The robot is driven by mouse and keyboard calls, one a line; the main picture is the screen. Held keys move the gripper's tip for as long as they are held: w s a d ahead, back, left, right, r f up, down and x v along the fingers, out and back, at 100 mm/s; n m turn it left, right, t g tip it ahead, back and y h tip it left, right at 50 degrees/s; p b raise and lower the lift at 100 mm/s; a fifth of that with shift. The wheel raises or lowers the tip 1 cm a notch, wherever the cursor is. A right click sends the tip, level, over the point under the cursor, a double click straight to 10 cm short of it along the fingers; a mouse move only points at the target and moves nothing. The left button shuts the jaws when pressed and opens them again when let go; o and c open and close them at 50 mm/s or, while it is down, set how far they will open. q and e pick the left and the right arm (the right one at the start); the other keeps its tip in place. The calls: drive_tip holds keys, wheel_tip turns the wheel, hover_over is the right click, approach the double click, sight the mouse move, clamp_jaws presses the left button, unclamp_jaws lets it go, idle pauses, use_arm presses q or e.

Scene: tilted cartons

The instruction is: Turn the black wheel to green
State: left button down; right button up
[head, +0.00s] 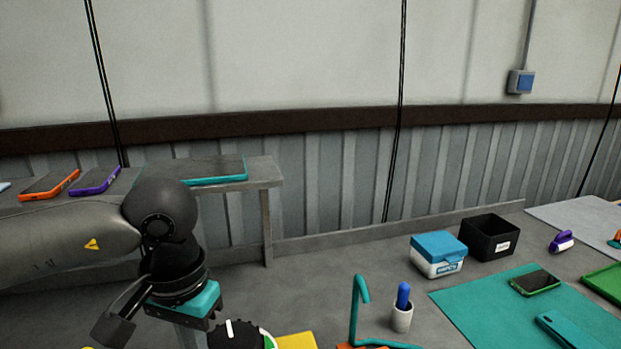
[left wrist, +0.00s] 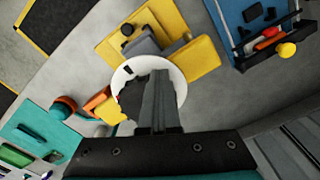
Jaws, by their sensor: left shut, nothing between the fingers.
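The black wheel (head: 235,338) shows at the bottom edge of the head view, partly cut off. A white mark on it points up, and a green patch (head: 269,342) shows at its right rim. In the left wrist view the black wheel (left wrist: 135,98) sits on a white round dial plate (left wrist: 178,76), with a sliver of red at its left rim. My left gripper (left wrist: 160,76) is shut and empty; its fingers cover the right part of the wheel. I cannot tell if they touch it. In the head view its wrist is just left of the wheel. My right gripper is not in view.
A yellow base (left wrist: 195,60) lies by the dial, with a blue tool tray (left wrist: 240,20) beyond. A teal hook stand (head: 355,310), a white cup with a blue item (head: 402,318), a blue-lidded box (head: 438,256) and a black bin (head: 488,238) stand to the right.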

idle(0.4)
use_arm(q)
drive_tip(key=shift+a+b, duration=0.15)
drive_tip(key=shift+b, duration=0.25)
wheel_tip(320, 180, up, 6)
drive_tip(key=p, duration=0.2)
drive_tip(key=shift+s+p, duration=0.2)
drive_tip(key=shift+p, duration=0.2)
